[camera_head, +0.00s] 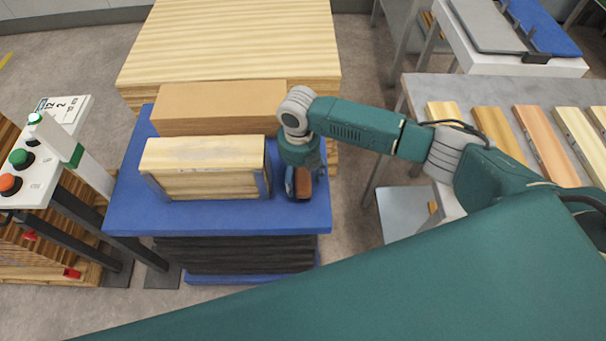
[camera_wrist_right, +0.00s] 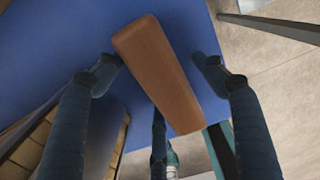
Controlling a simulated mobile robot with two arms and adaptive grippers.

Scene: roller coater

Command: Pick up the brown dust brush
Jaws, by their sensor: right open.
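The brown dust brush (camera_wrist_right: 158,70) lies on the blue table top (camera_head: 130,200), beside the right end of a light wooden box. In the head view the brush (camera_head: 304,184) is partly hidden under my right gripper (camera_head: 299,185). In the right wrist view my right gripper (camera_wrist_right: 160,75) is open, with one finger on each side of the brush. There is a visible gap between each finger and the brush, and nothing is held. My left gripper is not in view.
The wooden box (camera_head: 205,165) stands close left of the gripper, with a brown block (camera_head: 220,105) behind it. A large wood stack (camera_head: 235,40) is at the back. A control panel (camera_head: 30,165) is at the left. A grey table with planks (camera_head: 490,95) is at the right.

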